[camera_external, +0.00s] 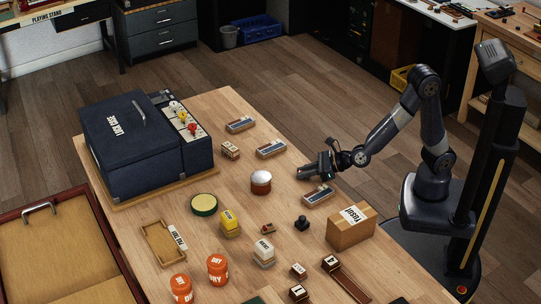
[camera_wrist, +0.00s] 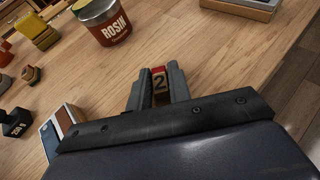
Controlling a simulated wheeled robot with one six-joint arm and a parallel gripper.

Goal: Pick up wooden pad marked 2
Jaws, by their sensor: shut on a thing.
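The wooden pad marked 2 (camera_wrist: 160,82) is between the two fingers of my gripper (camera_wrist: 159,88) in the wrist view. It has a dark 2 on its wooden face and a red top. My gripper is shut on it. In the external view my gripper (camera_external: 306,172) is over the right edge of the workbench, just right of the rosin tin (camera_external: 261,181). I cannot make out the pad there, and I cannot tell whether it touches the bench.
The rosin tin also shows in the wrist view (camera_wrist: 104,20). A grey-topped block (camera_external: 318,194) lies just below my gripper, with a cardboard box (camera_external: 350,228) beyond it. A dark case (camera_external: 130,140) fills the bench's far left. Several small wooden blocks (camera_external: 299,270) lie near the front.

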